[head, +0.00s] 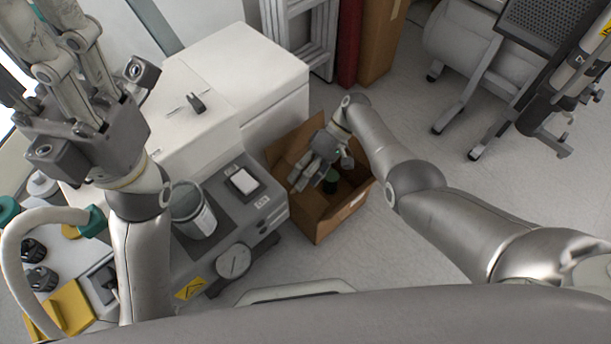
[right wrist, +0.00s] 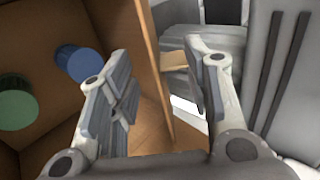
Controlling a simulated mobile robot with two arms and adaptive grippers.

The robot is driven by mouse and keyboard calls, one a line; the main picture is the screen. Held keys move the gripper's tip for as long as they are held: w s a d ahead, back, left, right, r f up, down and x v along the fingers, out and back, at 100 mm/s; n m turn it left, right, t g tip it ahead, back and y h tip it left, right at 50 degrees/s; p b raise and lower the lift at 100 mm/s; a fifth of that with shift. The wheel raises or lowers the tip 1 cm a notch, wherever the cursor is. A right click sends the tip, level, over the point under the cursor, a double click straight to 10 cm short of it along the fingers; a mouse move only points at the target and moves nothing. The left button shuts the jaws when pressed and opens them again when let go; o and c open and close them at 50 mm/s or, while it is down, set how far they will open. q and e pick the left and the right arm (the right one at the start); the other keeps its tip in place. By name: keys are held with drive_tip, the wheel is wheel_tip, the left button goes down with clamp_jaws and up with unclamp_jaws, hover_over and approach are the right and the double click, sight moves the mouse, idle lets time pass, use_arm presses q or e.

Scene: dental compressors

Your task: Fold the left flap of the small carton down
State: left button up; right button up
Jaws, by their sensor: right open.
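The small brown carton (head: 335,215) stands open on the floor, right of the grey machine. Its left flap (head: 283,150) stands up near the white cabinet. My right gripper (head: 303,178) is over the carton's left side, fingers open and empty. In the right wrist view, a cardboard panel edge (right wrist: 152,70) shows between the spread fingers of the right gripper (right wrist: 165,95); contact cannot be told. A green-topped item (right wrist: 17,103) and a blue-topped item (right wrist: 78,63) are inside the carton. My left gripper (head: 55,25) is raised at upper left, fingers apart, tips partly cut off.
The white cabinet (head: 250,70) and the grey machine (head: 235,200) with a glass jar (head: 192,210) and gauge (head: 233,261) crowd the carton's left. A tall brown box (head: 382,40) stands behind. Floor (head: 420,135) right of the carton is clear.

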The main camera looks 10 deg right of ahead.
drive_tip(key=v, duration=1.2)
